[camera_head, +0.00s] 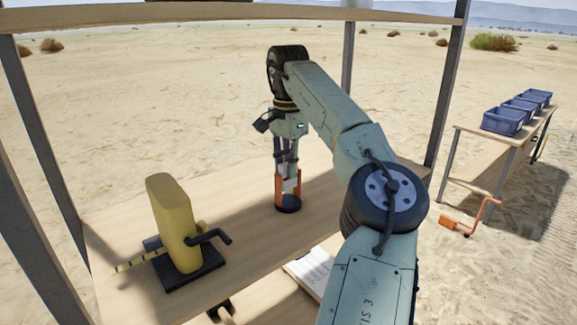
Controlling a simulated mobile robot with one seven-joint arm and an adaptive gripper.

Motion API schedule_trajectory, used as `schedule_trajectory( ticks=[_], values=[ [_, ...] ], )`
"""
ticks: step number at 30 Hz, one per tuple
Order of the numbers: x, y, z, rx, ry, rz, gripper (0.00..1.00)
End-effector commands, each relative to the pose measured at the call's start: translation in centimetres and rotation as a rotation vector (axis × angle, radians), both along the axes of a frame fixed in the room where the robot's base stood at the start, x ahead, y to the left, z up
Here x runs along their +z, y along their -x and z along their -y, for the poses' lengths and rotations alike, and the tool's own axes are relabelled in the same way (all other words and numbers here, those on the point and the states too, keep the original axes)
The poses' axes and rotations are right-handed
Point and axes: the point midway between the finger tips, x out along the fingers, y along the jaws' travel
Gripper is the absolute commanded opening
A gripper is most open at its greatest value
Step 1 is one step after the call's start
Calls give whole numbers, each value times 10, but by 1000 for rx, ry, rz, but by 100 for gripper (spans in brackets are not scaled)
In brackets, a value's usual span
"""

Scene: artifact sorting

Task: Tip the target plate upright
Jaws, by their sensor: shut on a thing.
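My gripper (288,193) points straight down over the wooden table (330,205), near its middle. Its orange fingers are close together. A small dark round piece (289,208), which looks like the target plate, is at the fingertips, low at the tabletop. My gripper is shut on it. It looks roughly flat, and the fingers hide part of it. Whether it touches the table cannot be told from this view.
A yellow device (174,222) with a dark crank stands on a black base at the table's left. An open book (312,270) lies lower, by the front edge. Metal posts and an upper shelf (230,12) frame the table. Blue bins (503,121) stand on another table at right.

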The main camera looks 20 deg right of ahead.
Motion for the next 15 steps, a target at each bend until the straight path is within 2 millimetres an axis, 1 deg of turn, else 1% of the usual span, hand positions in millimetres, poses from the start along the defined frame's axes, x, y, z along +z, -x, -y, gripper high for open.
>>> schedule_trajectory(
  ticks=[9, 10, 15],
  values=[
    [0, 0, 0, 1, 0, -1, 0],
    [0, 0, 0, 1, 0, -1, 18],
    [0, 0, 0, 0, 0, -1, 30]
  ],
)
